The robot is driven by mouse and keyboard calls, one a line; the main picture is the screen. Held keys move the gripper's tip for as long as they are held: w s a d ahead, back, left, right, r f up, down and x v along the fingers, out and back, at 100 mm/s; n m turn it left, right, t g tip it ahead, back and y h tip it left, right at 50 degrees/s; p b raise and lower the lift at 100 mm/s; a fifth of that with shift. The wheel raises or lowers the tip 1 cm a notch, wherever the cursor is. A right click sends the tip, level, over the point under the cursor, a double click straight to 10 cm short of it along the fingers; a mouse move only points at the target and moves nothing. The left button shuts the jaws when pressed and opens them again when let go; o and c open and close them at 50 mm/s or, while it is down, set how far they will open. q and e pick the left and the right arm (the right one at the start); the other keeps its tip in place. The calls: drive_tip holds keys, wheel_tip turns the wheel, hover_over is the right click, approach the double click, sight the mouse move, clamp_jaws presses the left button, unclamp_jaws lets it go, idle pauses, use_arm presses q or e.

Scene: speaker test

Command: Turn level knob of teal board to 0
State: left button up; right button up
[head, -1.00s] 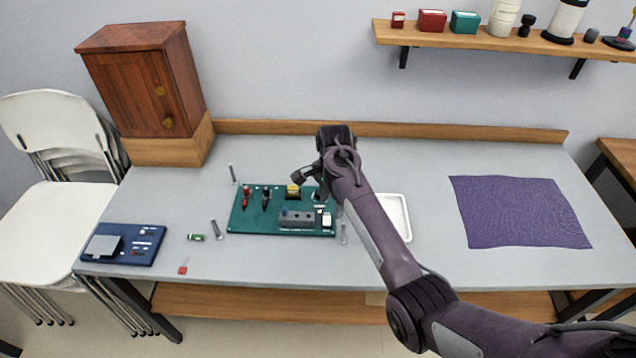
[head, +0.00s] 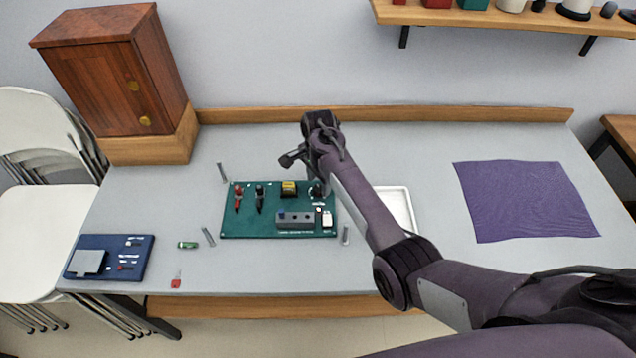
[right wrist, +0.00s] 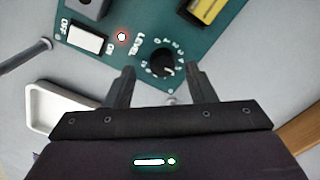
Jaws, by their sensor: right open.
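The teal board (head: 262,226) lies on the grey table, left of the middle in the head view. Its black round level knob (right wrist: 163,64) shows in the right wrist view beside the word LEVEL, with a ring of small numbers around it. I cannot read clearly where its pointer stands. My right gripper (right wrist: 161,69) is open, its fingertips on either side of the knob in that picture; I see no contact. In the head view my right wrist hangs over the board's far right corner and partly hides the knob. My left gripper is out of view.
The board also carries a white ON/OFF switch (right wrist: 86,39), a lit red light (right wrist: 121,36) and a yellow-black part (head: 289,188). A purple cloth (head: 525,200) lies far right.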

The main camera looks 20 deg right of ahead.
sight(318, 190)
drive_tip(key=shift+w+f, duration=0.1)
drive_tip(key=shift+f, duration=1.1)
drive_tip(key=c, duration=1)
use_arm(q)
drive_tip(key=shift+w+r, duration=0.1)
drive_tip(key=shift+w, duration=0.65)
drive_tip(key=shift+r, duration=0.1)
